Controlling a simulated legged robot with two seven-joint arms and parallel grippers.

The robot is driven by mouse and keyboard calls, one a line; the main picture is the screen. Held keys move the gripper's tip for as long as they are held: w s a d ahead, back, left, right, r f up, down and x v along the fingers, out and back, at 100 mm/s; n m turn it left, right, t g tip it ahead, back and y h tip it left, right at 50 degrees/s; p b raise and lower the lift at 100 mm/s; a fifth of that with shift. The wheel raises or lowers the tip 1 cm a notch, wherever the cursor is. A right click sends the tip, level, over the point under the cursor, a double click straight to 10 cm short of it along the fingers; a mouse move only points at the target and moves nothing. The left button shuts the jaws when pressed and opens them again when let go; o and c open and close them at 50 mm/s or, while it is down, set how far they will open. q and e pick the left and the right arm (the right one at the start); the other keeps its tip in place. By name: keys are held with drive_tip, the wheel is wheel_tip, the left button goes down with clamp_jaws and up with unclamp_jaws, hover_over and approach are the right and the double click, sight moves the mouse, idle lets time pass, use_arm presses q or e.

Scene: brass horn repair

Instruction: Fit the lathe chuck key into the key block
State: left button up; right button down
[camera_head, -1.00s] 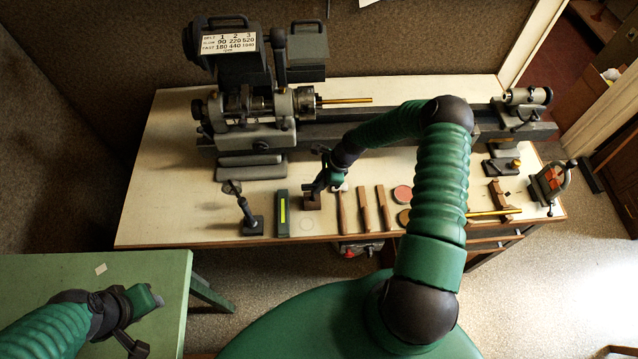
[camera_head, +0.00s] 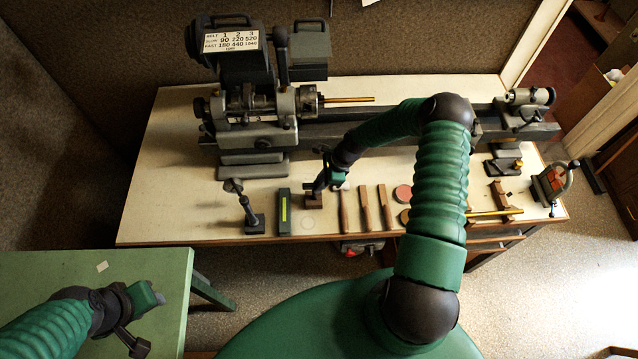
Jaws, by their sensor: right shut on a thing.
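My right gripper (camera_head: 333,178) reaches over the front of the bench and is shut on the chuck key (camera_head: 320,183), a small dark bar partly hidden by the fingers. The key block (camera_head: 313,202) is a small brown block on the bench directly below the key. The key's lower end is at or just above the top of the block; I cannot tell whether it is in the hole. My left gripper (camera_head: 155,297) is over the green table at lower left, away from these things; its jaw opening is not clear.
The lathe (camera_head: 260,120) stands behind. Left of the block are a dark box with a yellow-green strip (camera_head: 284,212) and a small stand (camera_head: 251,215). Close on the right lie several wooden-handled tools (camera_head: 366,209) and a red round tin (camera_head: 403,193).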

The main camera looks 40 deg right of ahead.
drive_tip(key=shift+f, duration=0.2)
drive_tip(key=shift+f+b, duration=0.35)
drive_tip(key=shift+b, duration=0.1)
drive_tip(key=c, duration=1.3)
unclamp_jaws()
